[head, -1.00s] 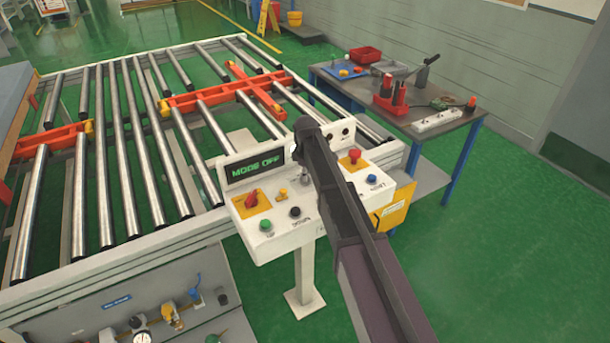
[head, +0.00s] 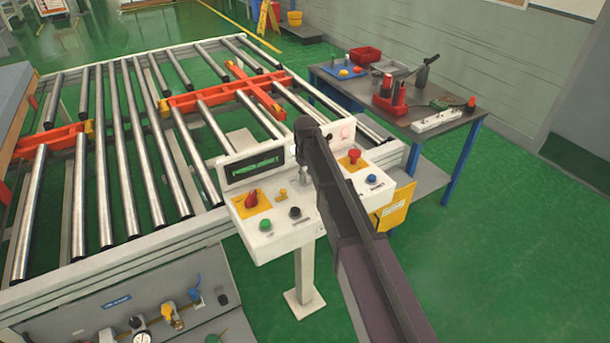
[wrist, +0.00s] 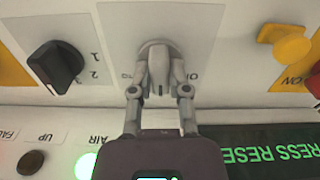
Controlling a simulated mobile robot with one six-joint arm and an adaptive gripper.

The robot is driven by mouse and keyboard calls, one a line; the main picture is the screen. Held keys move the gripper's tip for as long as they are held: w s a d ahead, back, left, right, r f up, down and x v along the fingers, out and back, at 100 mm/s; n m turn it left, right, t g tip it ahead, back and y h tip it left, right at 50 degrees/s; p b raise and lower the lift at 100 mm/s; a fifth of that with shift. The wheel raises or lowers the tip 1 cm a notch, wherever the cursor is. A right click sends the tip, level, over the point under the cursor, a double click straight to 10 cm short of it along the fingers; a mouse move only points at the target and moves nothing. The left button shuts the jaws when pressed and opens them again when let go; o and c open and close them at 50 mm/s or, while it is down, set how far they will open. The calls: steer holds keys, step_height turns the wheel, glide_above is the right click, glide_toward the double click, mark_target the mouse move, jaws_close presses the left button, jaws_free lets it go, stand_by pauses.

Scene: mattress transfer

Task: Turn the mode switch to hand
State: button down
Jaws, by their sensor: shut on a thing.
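The mode switch (wrist: 155,48) sits on a pale plate on the control panel (wrist: 215,20) in the wrist view. My gripper (wrist: 160,78) is shut on it, with a finger on each side. The fingers cover most of the switch and part of the lettering beside it, so its exact setting cannot be read. The display (wrist: 265,150) shows green text reading "PRESS RESE", cut off at the edge.
A black selector knob (wrist: 55,65) marked 1, 2, 3 and a yellow knob (wrist: 290,45) flank the switch. A green lamp (wrist: 85,165) is lit. The panel also bears a red button (head: 350,159) and blue button (head: 371,180). The roller table (head: 110,140) stands behind.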

steer(key=shift+s+m, duration=0.2)
steer(key=shift+m, duration=0.2)
steer(key=c, duration=0.6)
jaws_free()
steer(key=shift+w, duration=0.1)
steer(key=shift+n, duration=0.3)
